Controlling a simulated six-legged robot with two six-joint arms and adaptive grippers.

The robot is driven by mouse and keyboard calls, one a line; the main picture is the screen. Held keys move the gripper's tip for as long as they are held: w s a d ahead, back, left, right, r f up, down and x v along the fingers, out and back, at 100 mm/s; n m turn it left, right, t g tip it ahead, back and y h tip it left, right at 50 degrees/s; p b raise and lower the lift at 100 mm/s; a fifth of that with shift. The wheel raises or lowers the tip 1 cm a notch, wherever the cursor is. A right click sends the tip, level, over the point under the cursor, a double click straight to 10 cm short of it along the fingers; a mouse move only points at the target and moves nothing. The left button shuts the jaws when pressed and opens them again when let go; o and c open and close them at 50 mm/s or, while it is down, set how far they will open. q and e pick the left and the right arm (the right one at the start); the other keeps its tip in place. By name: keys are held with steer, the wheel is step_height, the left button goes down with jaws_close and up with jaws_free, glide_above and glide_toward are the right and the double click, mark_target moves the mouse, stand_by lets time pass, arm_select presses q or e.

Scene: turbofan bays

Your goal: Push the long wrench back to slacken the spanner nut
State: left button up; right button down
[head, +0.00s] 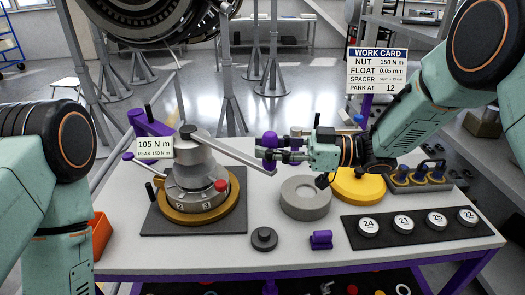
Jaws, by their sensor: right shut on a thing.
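The long wrench (232,150) is a grey bar reaching right from the top of the spanner nut fixture (196,175), a grey metal stack on a brass-coloured ring. A purple grip (269,140) stands at the wrench's outer end. My right gripper (274,150) comes in from the right and is shut on this grip; its fingers hide part of it. A readout (155,148) by the fixture shows 105 N m, peak 150 N m. My left arm shows at the left edge, but its gripper is out of view.
The work card (376,70) reads nut 150 N m, park at 12. A grey ring (305,198) and a yellow disc (359,186) lie right of the wrench. Numbered discs sit on a black mat (395,240). A dark knob (264,239) and purple block (321,239) are near the front.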

steer(key=shift+w+d, duration=0.4)
steer(key=shift+w, duration=0.05)
steer(key=shift+s+a+r, duration=0.1)
steer(key=shift+s+a, duration=0.2)
steer(key=c, duration=1.4)
jaws_free()
steer(key=shift+c, duration=0.2)
steer(key=o, duration=0.4)
steer(key=shift+s, duration=0.4)
steer(key=shift+w, duration=0.2)
steer(key=shift+w+d, duration=0.1)
steer(key=shift+w, duration=0.05)
steer(key=shift+d, duration=0.4)
arm_select(q)
steer(key=shift+d, duration=0.1)
arm_select(e)
steer(key=d, duration=0.3)
steer(key=s+d, duration=0.1)
steer(key=d, duration=0.3)
steer(key=s+d, duration=0.1)
steer(key=d, duration=0.2)
steer(key=shift+s+d, duration=0.15)
steer(key=shift+d, duration=0.2)
arm_select(q)
steer(key=shift+w, duration=0.15)
